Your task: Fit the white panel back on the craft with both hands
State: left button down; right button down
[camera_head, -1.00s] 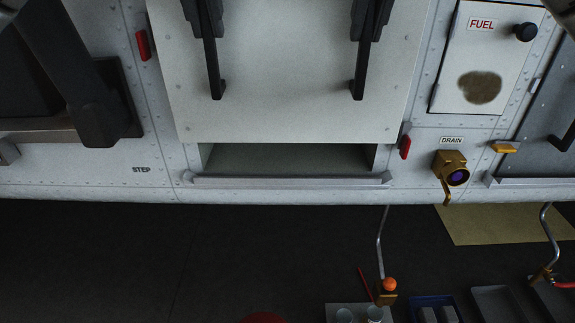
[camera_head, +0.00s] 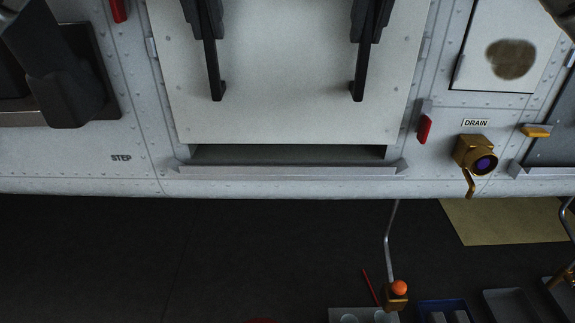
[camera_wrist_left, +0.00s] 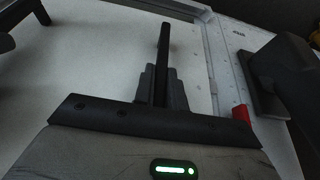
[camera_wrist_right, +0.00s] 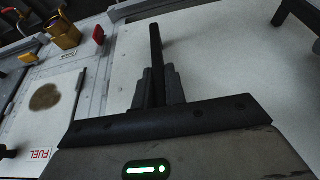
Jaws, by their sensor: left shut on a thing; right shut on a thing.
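The white panel (camera_head: 285,110) hangs upright in front of the craft's side (camera_head: 80,160), its lower edge a little above the grey ledge (camera_head: 290,170). A dark strip of the opening (camera_head: 290,153) shows between them. My left gripper (camera_head: 205,12) is shut on the panel's left black handle (camera_head: 213,65); the left wrist view shows this handle (camera_wrist_left: 163,50) between the fingers. My right gripper (camera_head: 369,12) is shut on the right black handle (camera_head: 360,65), also seen in the right wrist view (camera_wrist_right: 156,55). The panel's top edge is out of view.
Red latches (camera_head: 424,130) and (camera_head: 118,10) sit beside the panel. A brass drain valve (camera_head: 475,155) sticks out at the right. A black step (camera_head: 60,85) juts out at the left. Trays (camera_head: 443,306) lie low at the right.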

aim_at(209, 51)
jog(key=shift+f, duration=0.15)
